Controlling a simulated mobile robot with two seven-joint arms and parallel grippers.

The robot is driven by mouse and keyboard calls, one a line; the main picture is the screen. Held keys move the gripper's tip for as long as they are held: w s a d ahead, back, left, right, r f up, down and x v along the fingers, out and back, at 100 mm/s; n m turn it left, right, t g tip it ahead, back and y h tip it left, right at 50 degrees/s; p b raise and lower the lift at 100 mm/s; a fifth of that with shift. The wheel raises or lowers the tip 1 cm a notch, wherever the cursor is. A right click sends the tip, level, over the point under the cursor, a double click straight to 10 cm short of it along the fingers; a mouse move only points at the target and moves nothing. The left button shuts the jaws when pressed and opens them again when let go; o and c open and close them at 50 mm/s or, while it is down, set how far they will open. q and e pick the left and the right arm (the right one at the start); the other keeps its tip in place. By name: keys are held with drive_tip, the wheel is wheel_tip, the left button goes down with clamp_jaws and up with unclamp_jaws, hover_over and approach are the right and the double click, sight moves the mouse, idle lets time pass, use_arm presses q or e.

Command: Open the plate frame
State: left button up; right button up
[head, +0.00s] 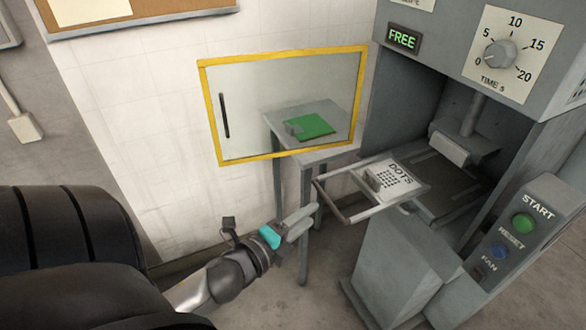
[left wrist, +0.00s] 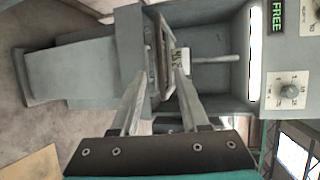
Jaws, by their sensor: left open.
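A grey bar frame (head: 348,217) with a handle-like front loop sticks out of the grey machine. A white plate marked DOTS (head: 397,180) lies at its machine end, with a small block on it. My left gripper (head: 311,218) is open and empty, its fingertips just left of the frame's front loop. In the left wrist view its two fingers (left wrist: 160,88) are apart, with the frame (left wrist: 167,50) and plate (left wrist: 177,58) beyond and between the tips. I cannot tell whether they touch it. My right gripper is not in view.
A yellow-edged clear door (head: 205,105) with a black handle stands swung out left of the machine. Behind it is a small grey table (head: 335,112) with a green pad (head: 310,127). The control box (head: 520,232) with START and RESET buttons is at right. A sign reads FREE (head: 403,38).

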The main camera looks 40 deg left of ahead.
use_arm(q)
drive_tip(key=shift+s+r, duration=0.2)
drive_tip(key=shift+s, duration=0.75)
drive_tip(key=shift+s+r, duration=0.15)
drive_tip(key=shift+s, duration=0.8)
drive_tip(key=s+d+f+n+g+y+b, duration=0.15)
drive_tip(key=s+f+n+g, duration=0.3)
drive_tip(key=f, duration=1.15)
drive_tip(key=s+f+n+g+h+b, duration=0.1)
drive_tip(key=s+f+n+g+b, duration=0.3)
drive_tip(key=f, duration=1.3)
drive_tip(key=s+d+f+n+g+b, duration=0.1)
drive_tip(key=s+d+f+n+g, duration=0.2)
drive_tip(key=s+f, duration=0.6)
drive_tip(key=s+d+f+n+g+b, duration=0.2)
drive_tip(key=s+d+f+n+g, duration=0.1)
drive_tip(key=s+f, duration=0.7)
drive_tip(key=shift+s+d+n, duration=0.45)
drive_tip(key=shift+d+n, duration=0.3)
drive_tip(key=shift+n, duration=0.2)
